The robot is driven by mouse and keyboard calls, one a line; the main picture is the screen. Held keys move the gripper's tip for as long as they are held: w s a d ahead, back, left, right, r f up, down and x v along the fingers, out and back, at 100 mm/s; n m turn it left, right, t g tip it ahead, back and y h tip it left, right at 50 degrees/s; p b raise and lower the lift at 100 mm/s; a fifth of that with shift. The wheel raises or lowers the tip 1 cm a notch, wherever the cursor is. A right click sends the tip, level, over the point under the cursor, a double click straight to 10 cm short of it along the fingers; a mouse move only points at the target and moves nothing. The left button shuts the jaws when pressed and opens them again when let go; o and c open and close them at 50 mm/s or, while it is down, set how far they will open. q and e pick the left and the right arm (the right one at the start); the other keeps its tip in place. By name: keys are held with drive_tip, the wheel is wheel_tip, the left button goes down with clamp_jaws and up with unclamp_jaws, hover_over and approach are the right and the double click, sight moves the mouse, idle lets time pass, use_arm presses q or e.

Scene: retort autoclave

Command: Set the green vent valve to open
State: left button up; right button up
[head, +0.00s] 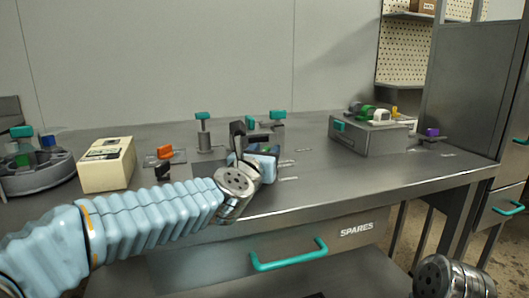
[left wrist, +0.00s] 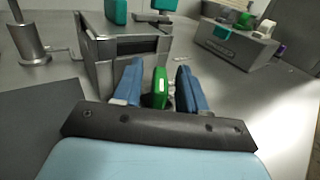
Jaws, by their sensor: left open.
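A green handle with a small white mark (left wrist: 160,88), which I take as the vent valve, stands upright in the left wrist view in front of a grey metal housing (left wrist: 104,72). My left gripper (left wrist: 157,84) is open, with one blue finger on each side of the handle. A narrow gap seems to show at each finger; contact cannot be told. The valve's setting cannot be read.
Teal handles (head: 202,116) on posts and an orange handle (head: 165,152) stand near my left gripper. A cream box (head: 107,163) and a round grey holder (head: 37,180) are left. A grey box (head: 368,137) with coloured parts stands right.

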use_arm(q)
clamp_jaws()
